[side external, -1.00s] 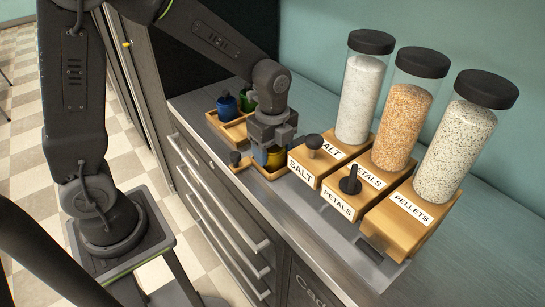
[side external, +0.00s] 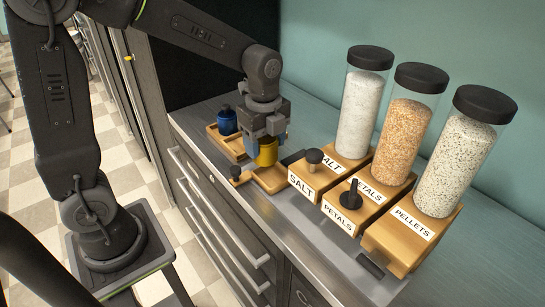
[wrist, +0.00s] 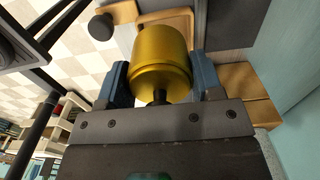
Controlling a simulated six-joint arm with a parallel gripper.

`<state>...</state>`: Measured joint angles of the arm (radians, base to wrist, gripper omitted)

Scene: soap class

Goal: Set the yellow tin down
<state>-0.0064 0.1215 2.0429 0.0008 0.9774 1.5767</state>
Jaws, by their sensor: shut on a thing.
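The yellow tin (side external: 266,152) is between the jaws of my gripper (side external: 264,132), which is shut on it. In the wrist view the tin (wrist: 160,58) fills the space between my blue-grey fingers (wrist: 160,84), its dark knob towards the palm. The tin hangs upright, just above a small wooden tray (side external: 272,183) with a dark knob (side external: 235,172) at its near-left corner. Part of the tray (wrist: 183,18) shows behind the tin in the wrist view. Any gap under the tin is small and hard to judge.
A blue tin (side external: 227,121) stands in a wooden rack (side external: 229,146) behind-left. To the right are wooden dispensers (side external: 316,180) with salt (side external: 360,115), petals (side external: 398,135) and pellets (side external: 455,160) jars. The metal counter's front edge (side external: 255,228) is close.

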